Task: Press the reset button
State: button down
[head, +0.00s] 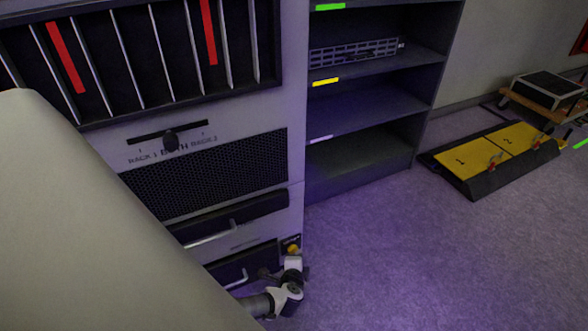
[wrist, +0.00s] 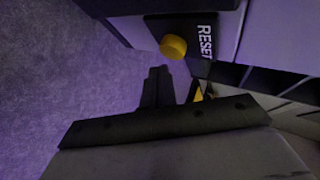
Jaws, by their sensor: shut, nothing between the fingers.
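The yellow round reset button (wrist: 173,46) sticks out from a dark plate marked RESET (wrist: 204,37) in the wrist view. In the head view the button (head: 292,249) is low on the right edge of the grey cabinet's front. My gripper (wrist: 158,72) is shut and empty. Its dark fingertips lie just below the button in the wrist picture, with a visible gap between them. In the head view my wrist is right below the button, and the fingertips are hard to make out there.
The grey rack cabinet (head: 292,150) has drawers with bar handles (head: 210,236) beside the button. An open shelf unit (head: 380,120) stands behind it. A yellow-topped floor box (head: 490,150) lies at right. The purple-lit floor (head: 420,260) between is clear.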

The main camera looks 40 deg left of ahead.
jog(key=shift+a, duration=0.15)
jog(key=shift+w+a, duration=0.2)
jog(key=shift+a, duration=0.1)
jog(key=shift+w+a, duration=0.2)
jog(key=shift+a, duration=0.3)
dwell(1.0)
dwell(0.3)
jog(key=shift+s+d+p, duration=0.2)
jog(key=shift+d+p, duration=0.05)
jog(key=shift+d, duration=0.2)
jog(key=shift+s+d+p, duration=0.2)
jog(key=shift+d, duration=0.25)
jog(key=shift+d, duration=0.1)
